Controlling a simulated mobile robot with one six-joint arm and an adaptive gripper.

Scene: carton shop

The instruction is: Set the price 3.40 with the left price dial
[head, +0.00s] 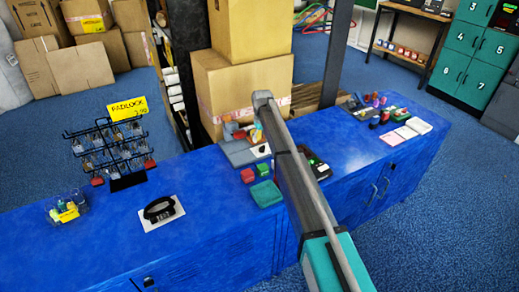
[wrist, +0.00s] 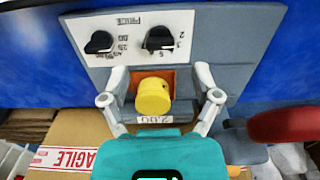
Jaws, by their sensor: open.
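In the wrist view, a white panel marked PRICE carries two black dials, one on the picture's left (wrist: 98,42) and one on its right (wrist: 160,39). The panel's lettering appears upside down. Small figures stand around both dials; 2 and 3 can be made out by the right one. My gripper (wrist: 161,78) is open, its two grey fingers spread below the panel in the picture. A yellow rounded piece (wrist: 153,97) shows between the fingers, in front of an orange recess; contact is not visible. In the head view my arm hides part of the grey device (head: 238,153).
A "2.00" label (wrist: 155,120) shows below the yellow piece. A blurred red object (wrist: 285,125) is at right. Cartons (head: 240,85) stand behind.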

